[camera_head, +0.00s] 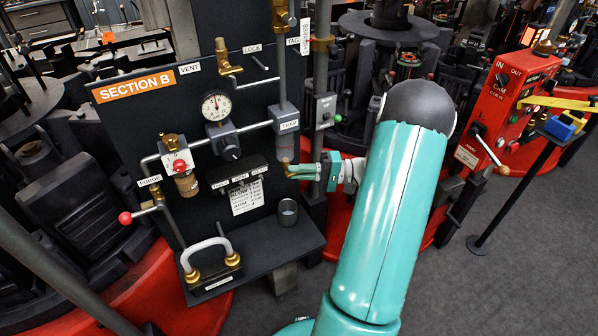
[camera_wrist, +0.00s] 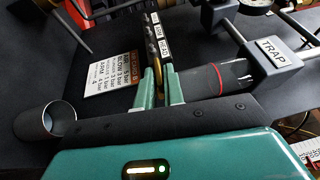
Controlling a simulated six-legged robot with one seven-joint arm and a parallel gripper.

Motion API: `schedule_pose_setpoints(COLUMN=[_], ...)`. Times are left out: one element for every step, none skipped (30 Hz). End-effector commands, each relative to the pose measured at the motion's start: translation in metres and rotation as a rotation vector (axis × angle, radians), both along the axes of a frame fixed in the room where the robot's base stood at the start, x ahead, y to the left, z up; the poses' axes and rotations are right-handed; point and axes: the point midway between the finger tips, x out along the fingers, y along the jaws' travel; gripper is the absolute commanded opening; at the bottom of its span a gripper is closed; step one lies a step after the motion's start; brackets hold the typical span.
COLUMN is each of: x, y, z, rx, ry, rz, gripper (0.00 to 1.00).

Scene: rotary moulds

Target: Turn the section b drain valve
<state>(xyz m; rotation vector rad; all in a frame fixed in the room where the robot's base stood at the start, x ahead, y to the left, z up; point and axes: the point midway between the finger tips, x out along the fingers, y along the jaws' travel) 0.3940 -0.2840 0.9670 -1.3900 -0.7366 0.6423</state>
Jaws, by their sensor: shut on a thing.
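The black SECTION B panel (camera_head: 105,99) carries a TRAP block (camera_head: 288,125), with a dark cylinder under it. The block also shows in the wrist view (camera_wrist: 275,58), its cylinder (camera_wrist: 207,79) having a red ring. A small brass drain valve (camera_head: 287,161) sits at the cylinder's lower end. My gripper (camera_head: 291,171) reaches it from the right and is shut on it. In the wrist view, my two teal fingers (camera_wrist: 159,84) stand close together with a sliver of brass between them. The fingers hide most of the valve, so its turned angle cannot be told.
A label card (camera_head: 247,196), a gauge (camera_head: 216,107) and a red-knobbed PURGE lever (camera_head: 126,218) lie to the left. A grey post with a switch box (camera_head: 325,110) stands close by my gripper.

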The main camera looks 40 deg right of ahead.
Motion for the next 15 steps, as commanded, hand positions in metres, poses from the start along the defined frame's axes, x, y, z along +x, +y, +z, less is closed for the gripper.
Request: schedule_pose_setpoints(x=[-0.0004,-0.0004,-0.0004,-0.0004,-0.0004,-0.0004,-0.0003,-0.0002,-0.0002,-0.0002,-0.0002,-0.0001,-0.0003,-0.0005,-0.0012], y=[-0.0007,-0.0007,-0.0007,-0.0006,-0.0006,-0.0005,-0.0004,-0.0003,-0.0002,-0.0001,-0.0001,0.0000,-0.0002,-0.0005,-0.0015], z=[0.0000,0.0000,0.0000,-0.0001,-0.0001,0.0000,-0.0001,-0.0001,-0.0001,-0.0001,-0.0001,-0.0001,-0.0002,-0.0003,-0.0004], rx=[0.001,0.001,0.001,0.001,0.001,0.001,0.001,0.001,0.001,0.001,0.001,-0.001,-0.001,-0.001,-0.001], ry=[0.001,0.001,0.001,0.001,0.001,0.001,0.001,0.001,0.001,0.001,0.001,0.001,0.001,0.001,0.001], rz=[-0.002,-0.002,-0.002,-0.002,-0.002,-0.002,-0.001,-0.001,-0.001,-0.001,-0.001,-0.001,-0.001,-0.001,-0.001], gripper=[0.00,0.00,0.14,0.20,0.26,0.29,0.29,0.29,0.29,0.29,0.29,0.29,0.29,0.29,0.29])
